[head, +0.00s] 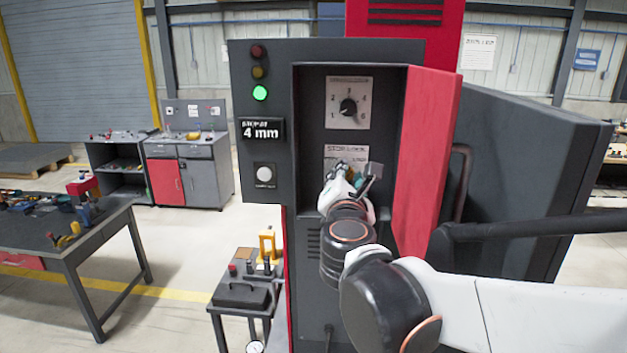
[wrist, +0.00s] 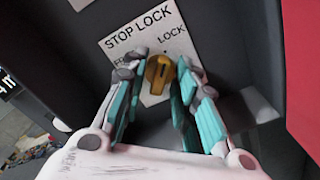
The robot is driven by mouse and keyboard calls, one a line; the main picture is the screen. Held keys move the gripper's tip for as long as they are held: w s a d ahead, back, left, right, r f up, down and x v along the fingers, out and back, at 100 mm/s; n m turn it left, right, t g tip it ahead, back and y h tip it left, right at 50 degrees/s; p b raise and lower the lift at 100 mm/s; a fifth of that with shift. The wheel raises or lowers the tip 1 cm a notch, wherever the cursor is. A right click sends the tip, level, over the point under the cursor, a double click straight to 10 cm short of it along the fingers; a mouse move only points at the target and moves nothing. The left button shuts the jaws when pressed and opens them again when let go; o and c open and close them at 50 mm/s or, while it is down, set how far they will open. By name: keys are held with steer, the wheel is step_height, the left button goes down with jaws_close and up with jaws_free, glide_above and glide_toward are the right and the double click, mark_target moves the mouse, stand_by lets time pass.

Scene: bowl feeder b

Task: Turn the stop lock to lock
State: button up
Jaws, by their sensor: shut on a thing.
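The stop lock is an orange-yellow knob (wrist: 158,76) on a white plate (wrist: 118,46) marked STOP LOCK in the wrist view. The word LOCK is at the plate's upper right; a label at the left is partly hidden by a finger. My gripper (wrist: 161,80) has one teal-padded finger on each side of the knob and is shut on it. A dark mark on the knob runs roughly up and down in the picture; which label it points to is unclear. In the head view, my gripper (head: 345,171) covers the knob below the plate's top edge (head: 346,151).
The plate sits in a dark recess of the machine, with an open red door (head: 424,150) close at the right. A numbered dial (head: 348,106) is above. A green lamp (head: 260,93) glows and a display (head: 262,130) reads 4 mm at the left.

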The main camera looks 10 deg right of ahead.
steer(key=shift+m, duration=0.5)
steer(key=o, duration=0.7)
steer(key=v, duration=1.2)
steer(key=shift+r, duration=0.1)
